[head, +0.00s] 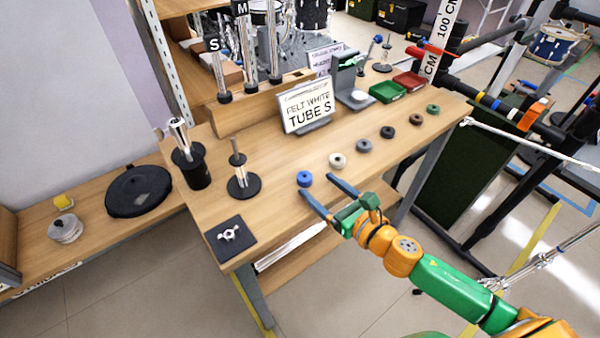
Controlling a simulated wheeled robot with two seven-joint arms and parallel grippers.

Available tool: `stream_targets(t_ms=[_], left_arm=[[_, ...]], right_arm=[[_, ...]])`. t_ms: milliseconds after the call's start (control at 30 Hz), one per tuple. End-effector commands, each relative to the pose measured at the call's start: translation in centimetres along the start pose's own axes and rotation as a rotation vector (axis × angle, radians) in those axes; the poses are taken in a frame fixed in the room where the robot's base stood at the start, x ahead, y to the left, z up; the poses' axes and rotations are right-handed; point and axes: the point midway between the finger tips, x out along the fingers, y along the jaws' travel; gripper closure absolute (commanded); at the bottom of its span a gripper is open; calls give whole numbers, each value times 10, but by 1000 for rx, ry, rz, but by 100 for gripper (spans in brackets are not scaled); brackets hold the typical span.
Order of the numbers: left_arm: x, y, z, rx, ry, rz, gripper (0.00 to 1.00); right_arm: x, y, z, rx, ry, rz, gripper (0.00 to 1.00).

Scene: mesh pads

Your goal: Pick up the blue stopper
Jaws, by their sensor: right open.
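The blue stopper (304,179) is a small round blue piece with a dark centre. It sits on the wooden table, at the near left end of a row of similar round pieces. My right gripper (321,194) reaches in from the lower right with its two blue fingers spread apart. The fingertips are close to the near side of the blue stopper, and nothing shows between them. I cannot tell whether a fingertip touches the stopper. My left gripper does not show.
A white piece (337,160), a grey piece (364,146) and several darker ones continue the row. A sign (307,106) stands behind. A rod on a black base (243,186) and a dark square pad with a wing nut (230,236) lie left. Bare wood surrounds the stopper.

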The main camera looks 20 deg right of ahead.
Motion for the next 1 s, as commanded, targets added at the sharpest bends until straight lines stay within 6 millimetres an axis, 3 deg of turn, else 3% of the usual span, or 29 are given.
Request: stream_targets(t_ms=[300, 567, 667, 800, 900, 1000], left_arm=[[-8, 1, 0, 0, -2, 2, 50], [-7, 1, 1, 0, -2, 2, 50], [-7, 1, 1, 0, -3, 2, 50], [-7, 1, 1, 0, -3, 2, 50], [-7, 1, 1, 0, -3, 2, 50], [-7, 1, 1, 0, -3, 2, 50]], right_arm=[[51, 7, 4, 2, -1, 0, 18], [58, 7, 2, 1, 2, 2, 18], [58, 7, 2, 1, 2, 2, 39], [58, 7, 2, 2, 2, 2, 77], [58, 7, 2, 2, 2, 2, 100], [58, 7, 2, 2, 2, 2, 100]])
